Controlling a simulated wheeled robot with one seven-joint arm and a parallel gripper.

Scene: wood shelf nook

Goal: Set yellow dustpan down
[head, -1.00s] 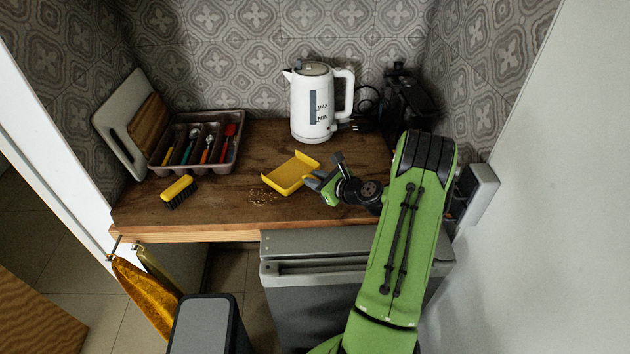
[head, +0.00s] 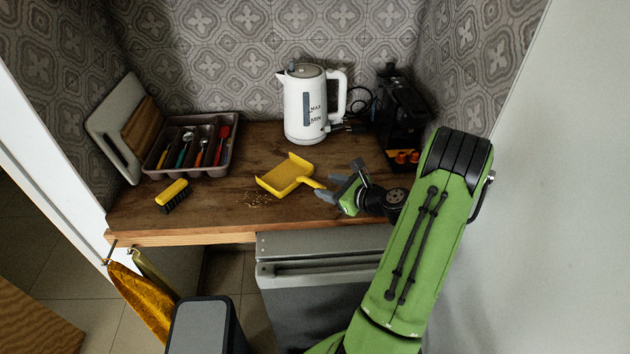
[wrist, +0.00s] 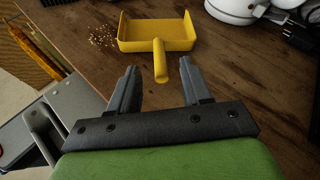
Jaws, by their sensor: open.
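The yellow dustpan (head: 284,175) lies on the wooden counter in the head view, with its handle pointing right toward my gripper. In the wrist view the dustpan (wrist: 155,35) lies ahead, its handle pointing back toward me. My gripper (head: 326,187) is open and empty just to the right of the handle. In the wrist view the fingers (wrist: 158,85) stand apart, one on each side of the handle's end, with clear gaps and no contact visible.
Crumbs (head: 257,199) lie in front of the dustpan. A yellow brush (head: 173,193) and a cutlery tray (head: 233,160) are to the left. A white kettle (head: 303,110) stands behind. A dark coffee machine (head: 400,115) is at back right. The wooden counter (head: 225,216) is bare near its front edge.

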